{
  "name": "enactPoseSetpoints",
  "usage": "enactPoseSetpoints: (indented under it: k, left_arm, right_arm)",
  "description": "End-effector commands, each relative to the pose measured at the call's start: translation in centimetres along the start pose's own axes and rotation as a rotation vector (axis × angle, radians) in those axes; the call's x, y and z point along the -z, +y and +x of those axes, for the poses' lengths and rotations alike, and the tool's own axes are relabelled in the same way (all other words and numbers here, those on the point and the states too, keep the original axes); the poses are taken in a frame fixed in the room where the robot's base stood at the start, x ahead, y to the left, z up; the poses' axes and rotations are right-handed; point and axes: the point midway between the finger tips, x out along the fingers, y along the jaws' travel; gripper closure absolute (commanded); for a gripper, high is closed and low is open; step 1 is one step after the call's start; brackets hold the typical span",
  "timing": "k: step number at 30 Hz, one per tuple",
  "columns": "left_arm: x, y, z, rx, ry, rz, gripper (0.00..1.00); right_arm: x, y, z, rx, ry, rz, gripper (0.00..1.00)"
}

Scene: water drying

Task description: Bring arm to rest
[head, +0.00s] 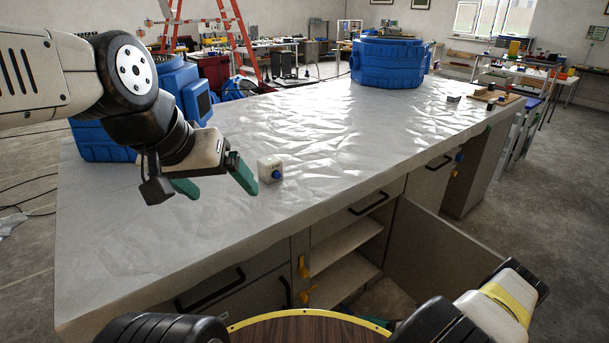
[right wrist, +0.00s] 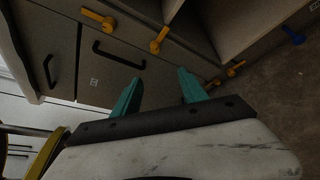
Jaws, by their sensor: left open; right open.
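My left gripper (head: 215,182) is open and empty, its green fingers spread above the left part of the covered worktop (head: 120,230) in the head view.
Blue containers (head: 388,62) stand at the worktop's back and left. Below, an open cabinet door (head: 440,250) swings out beside bare shelves (head: 345,240). Yellow latches (right wrist: 158,40) and black handles (right wrist: 118,55) stick out from the fronts. A round brown surface (head: 310,330) lies at the bottom.

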Motion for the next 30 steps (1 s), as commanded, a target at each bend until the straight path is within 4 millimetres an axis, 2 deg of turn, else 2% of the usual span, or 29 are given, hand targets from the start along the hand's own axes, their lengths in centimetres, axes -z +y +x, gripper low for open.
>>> enactPoseSetpoints:
  k: [8,11,14,21,26,30]
  left_arm:
    - [0.0,0.0,0.0,0.0,0.0,0.0,0.11]
    - [0.0,0.0,0.0,0.0,0.0,0.0,0.11]
    - [0.0,0.0,0.0,0.0,0.0,0.0,0.11]
    - [0.0,0.0,0.0,0.0,0.0,0.0,0.11]
    - [0.0,0.0,0.0,0.0,0.0,0.0,0.11]
    - [0.0,0.0,0.0,0.0,0.0,0.0,0.11]
  right_arm:
    - [-5.5,1.7,-1.6,-0.027,0.116,-0.188,0.5]
    - [-8.4,2.9,-2.3,-0.043,0.175,-0.287,0.5]
    - [-12.1,4.9,-3.1,-0.067,0.254,-0.421,0.5]
    - [-21.5,12.6,-4.9,-0.141,0.472,-0.816,0.5]
    - [-26.5,18.9,-5.8,-0.194,0.608,-1.082,0.5]
    - [-29.8,24.8,-6.7,-0.241,0.719,-1.313,0.5]
